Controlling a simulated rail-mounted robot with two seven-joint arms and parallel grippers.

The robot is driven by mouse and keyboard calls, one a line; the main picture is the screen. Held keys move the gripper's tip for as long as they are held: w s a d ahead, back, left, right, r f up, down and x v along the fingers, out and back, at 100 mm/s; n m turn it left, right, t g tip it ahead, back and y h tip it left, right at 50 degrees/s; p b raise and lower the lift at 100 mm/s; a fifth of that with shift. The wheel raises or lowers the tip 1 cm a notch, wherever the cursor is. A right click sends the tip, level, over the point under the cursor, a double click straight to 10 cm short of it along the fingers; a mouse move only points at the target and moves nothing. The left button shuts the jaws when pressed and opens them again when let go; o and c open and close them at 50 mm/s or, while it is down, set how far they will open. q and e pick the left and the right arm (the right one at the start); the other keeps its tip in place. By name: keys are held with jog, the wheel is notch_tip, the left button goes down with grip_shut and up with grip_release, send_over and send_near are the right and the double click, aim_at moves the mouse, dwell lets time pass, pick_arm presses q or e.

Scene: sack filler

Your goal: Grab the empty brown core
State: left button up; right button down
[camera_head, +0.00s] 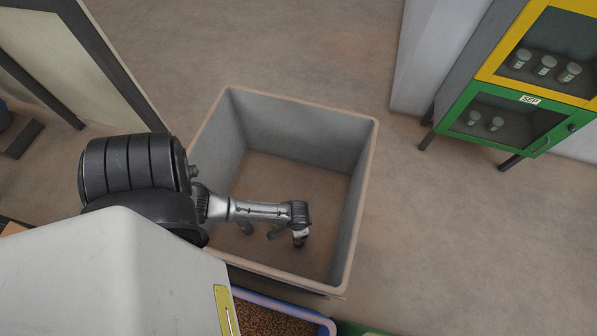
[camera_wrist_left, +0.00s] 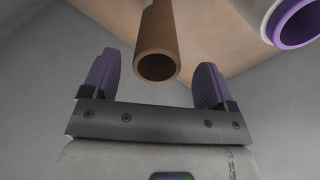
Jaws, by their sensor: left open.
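The brown core (camera_wrist_left: 160,32) is a hollow tube in the left wrist view. Its open near end faces the camera, and the inside looks empty. My left gripper (camera_wrist_left: 158,72) is open, with one purple finger on each side of the core's near end. Gaps show between the core and both fingers. In the head view my left gripper (camera_head: 272,232) is over the inside of a large grey bin (camera_head: 334,112). The core cannot be made out in the head view. My right gripper is not in view.
A purple tube with a pale outer layer (camera_wrist_left: 294,24) is at the upper right of the left wrist view. The bin's walls surround the gripper. A blue tray of brown grains (camera_head: 262,318) sits before the bin. A yellow and green cabinet (camera_head: 502,112) stands right.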

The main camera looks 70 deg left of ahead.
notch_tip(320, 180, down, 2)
jog(key=shift+b, duration=0.85)
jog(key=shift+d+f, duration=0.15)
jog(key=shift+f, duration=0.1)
pick_arm(q)
notch_tip(320, 180, down, 5)
jog(key=shift+w+d, duration=0.1)
jog(key=shift+d, duration=0.05)
jog(key=shift+c, duration=0.3)
jog(key=c, duration=1.2)
